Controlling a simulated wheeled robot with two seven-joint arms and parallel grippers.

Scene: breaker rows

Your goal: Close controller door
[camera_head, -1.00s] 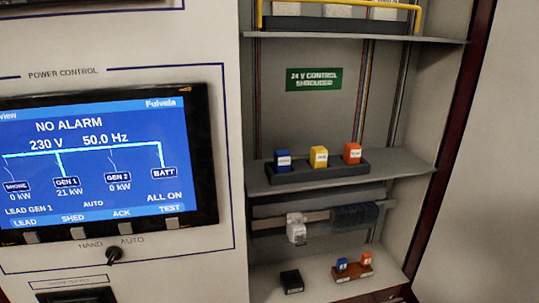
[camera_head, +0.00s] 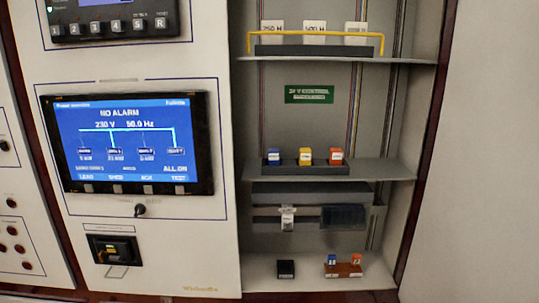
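The controller cabinet stands in front of me with its shelved compartment (camera_head: 390,110) open to view. A plain pale panel (camera_head: 480,150) fills the right side beyond the compartment's dark red edge (camera_head: 425,150); I cannot tell whether it is the door or a wall. Inside are the upper shelf, the middle shelf (camera_head: 385,170) and the cabinet floor (camera_head: 320,284). No handle shows on the pale panel. Neither of my grippers is in view.
The left front panel carries a lit screen (camera_head: 125,140), a rotary knob (camera_head: 140,210) and a black switch unit (camera_head: 114,249). A yellow rail (camera_head: 316,34) runs along the upper shelf. Small blocks (camera_head: 343,262) sit at the bottom.

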